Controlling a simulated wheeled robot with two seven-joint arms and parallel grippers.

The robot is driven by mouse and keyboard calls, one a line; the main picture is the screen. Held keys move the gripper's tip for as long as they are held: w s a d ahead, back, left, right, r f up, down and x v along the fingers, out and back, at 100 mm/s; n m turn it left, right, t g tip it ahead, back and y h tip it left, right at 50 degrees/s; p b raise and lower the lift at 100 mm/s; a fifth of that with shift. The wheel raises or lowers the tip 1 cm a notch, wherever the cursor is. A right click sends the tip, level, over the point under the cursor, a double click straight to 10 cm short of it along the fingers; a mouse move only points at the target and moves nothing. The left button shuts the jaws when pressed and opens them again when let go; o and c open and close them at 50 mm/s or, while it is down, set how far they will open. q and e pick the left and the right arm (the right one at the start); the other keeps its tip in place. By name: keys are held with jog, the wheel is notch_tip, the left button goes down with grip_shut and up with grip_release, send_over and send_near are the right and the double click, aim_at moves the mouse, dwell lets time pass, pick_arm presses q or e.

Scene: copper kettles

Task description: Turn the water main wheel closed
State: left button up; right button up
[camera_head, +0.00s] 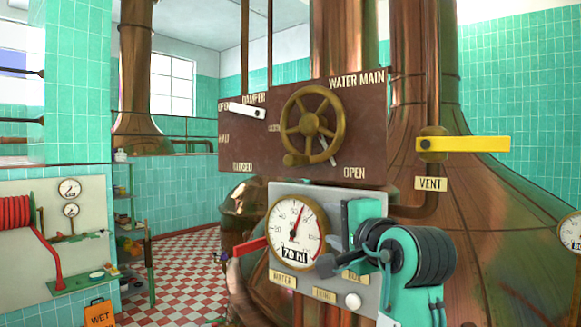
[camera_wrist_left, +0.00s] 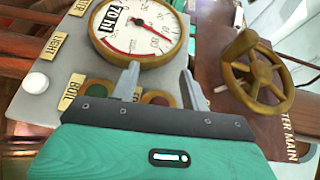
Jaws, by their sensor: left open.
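The water main wheel (camera_head: 309,124) is a brass spoked handwheel with a knob (camera_head: 296,159) at its lower left, on a brown panel (camera_head: 373,130) marked WATER MAIN. A pale pointer (camera_head: 334,157) shows below the hub, angled down right towards the OPEN mark. In the left wrist view the wheel (camera_wrist_left: 260,75) is at the right. My left gripper (camera_head: 362,220) is teal, below the wheel in front of the gauge panel; its fingers are mostly hidden in the head view. In the wrist view its fingers (camera_wrist_left: 160,82) are apart and empty, clear of the wheel. My right gripper is not in view.
A grey panel (camera_head: 282,198) below carries a round 70 hl gauge (camera_head: 297,226) and a white button (camera_head: 353,300). A red lever (camera_head: 250,246) sticks out left of it. A white damper lever (camera_head: 246,111) is left of the wheel; a yellow vent lever (camera_head: 480,144) is to the right.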

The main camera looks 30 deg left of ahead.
pick_arm(q)
jog(key=g+y, duration=0.1)
jog(key=y, duration=0.1)
send_near(298, 160)
jog(key=p+x, duration=0.6)
jog(key=x, duration=0.6)
jog(key=shift+w+a, duration=0.1)
jog(key=shift+a, duration=0.05)
jog(key=shift+w+a+f+p, duration=0.1)
jog(key=shift+w+a+p, duration=0.1)
jog(key=shift+a+p, duration=0.2)
jog(key=shift+n, duration=0.3)
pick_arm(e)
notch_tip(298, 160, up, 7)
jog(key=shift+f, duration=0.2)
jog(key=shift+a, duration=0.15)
pick_arm(q)
grip_shut()
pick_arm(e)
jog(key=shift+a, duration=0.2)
